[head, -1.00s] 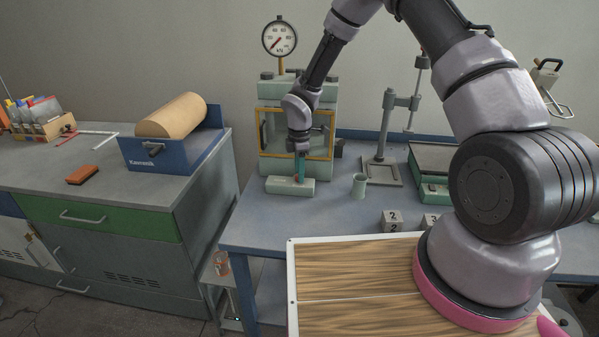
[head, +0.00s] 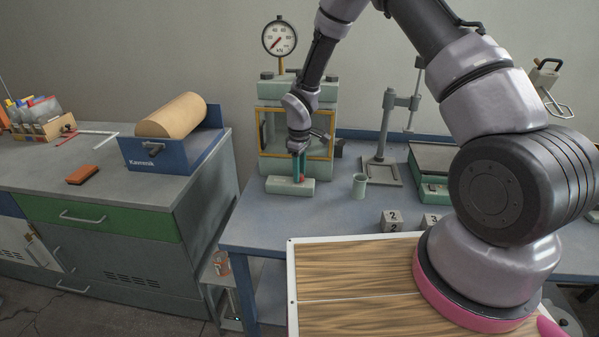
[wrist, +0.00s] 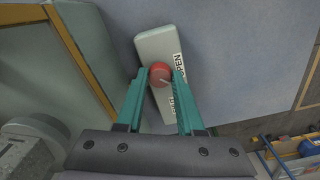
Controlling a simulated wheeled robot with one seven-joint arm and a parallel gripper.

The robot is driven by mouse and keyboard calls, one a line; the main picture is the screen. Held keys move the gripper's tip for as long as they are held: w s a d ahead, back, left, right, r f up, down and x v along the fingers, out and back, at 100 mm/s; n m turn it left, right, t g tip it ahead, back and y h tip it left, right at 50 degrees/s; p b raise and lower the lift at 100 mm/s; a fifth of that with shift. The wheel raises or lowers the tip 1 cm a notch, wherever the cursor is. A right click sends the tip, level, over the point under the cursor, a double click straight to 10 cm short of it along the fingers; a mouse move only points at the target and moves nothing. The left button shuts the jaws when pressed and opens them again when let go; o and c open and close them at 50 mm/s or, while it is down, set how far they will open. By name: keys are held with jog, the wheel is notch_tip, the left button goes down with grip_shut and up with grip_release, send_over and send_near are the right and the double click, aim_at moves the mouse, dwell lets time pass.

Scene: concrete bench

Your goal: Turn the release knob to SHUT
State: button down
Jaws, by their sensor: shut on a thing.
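The release knob is a round red knob (wrist: 160,72) on a pale green block (wrist: 156,44). It has a small light mark that seems to point to the lower right in the wrist view. Black lettering runs along the block's right side; the upper word reads OPEN, and the lower one is partly hidden by a finger. My gripper (wrist: 160,76) has its teal fingers on both sides of the knob, shut on it. In the head view my gripper (head: 299,176) points down at the block (head: 280,185) on the bench, with a little red showing at the fingertips.
The press (head: 268,141) with its yellow-framed window stands just behind the block. A dial gauge (head: 279,37) rises above it. A small green cup (head: 359,186), numbered cubes (head: 391,221) and a stand (head: 384,140) are to the right. The bench in front is clear.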

jog(key=m, duration=0.4)
jog(key=shift+m, duration=0.3)
jog(key=m, duration=0.4)
jog(key=shift+m, duration=0.3)
jog(key=c, duration=0.5)
grip_release()
jog(key=shift+c, duration=0.2)
jog(key=shift+r, duration=0.1)
notch_tip(320, 180, up, 11)
